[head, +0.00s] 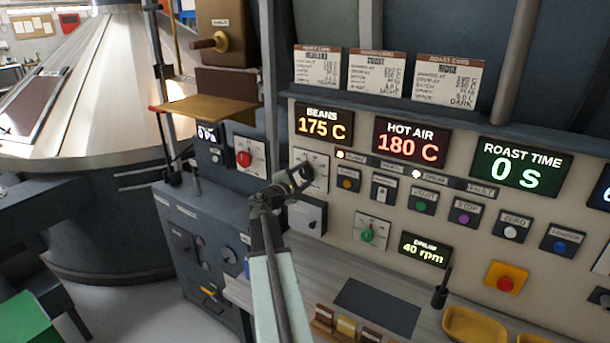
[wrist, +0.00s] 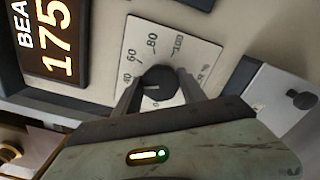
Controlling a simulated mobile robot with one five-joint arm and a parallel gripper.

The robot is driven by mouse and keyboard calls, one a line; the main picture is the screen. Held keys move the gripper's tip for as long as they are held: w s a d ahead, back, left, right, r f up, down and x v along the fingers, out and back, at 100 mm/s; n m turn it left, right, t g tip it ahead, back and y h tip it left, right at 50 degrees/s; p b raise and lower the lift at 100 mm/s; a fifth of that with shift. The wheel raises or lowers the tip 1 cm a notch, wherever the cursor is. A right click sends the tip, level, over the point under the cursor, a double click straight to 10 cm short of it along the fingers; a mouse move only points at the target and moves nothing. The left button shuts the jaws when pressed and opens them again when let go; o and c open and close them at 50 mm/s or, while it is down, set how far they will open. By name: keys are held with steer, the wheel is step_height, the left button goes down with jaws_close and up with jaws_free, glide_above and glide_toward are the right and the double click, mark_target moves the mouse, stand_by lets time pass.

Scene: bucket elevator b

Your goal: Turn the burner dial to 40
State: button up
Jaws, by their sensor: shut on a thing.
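The burner dial is a dark round knob (wrist: 158,86) on a white scale plate (wrist: 185,60). Marks 60, 80 and 100 read clearly; 40 at the left is partly legible. The plate's lower part is hidden.
The BEANS display (head: 324,124) reads 175 C and HOT AIR (head: 411,145) reads 180 C. A red-knob dial (head: 244,158) is left, a green-knob dial (head: 368,234) below right. A grey box with a knob (head: 307,215) sits close below my gripper. Buttons fill the panel's right.

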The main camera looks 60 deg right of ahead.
steer(key=shift+f, duration=0.1)
steer(key=o, duration=1.4)
steer(key=shift+c, duration=0.2)
steer(key=shift+a, duration=0.1)
steer(key=a, duration=0.7)
steer(key=shift+a, duration=0.35)
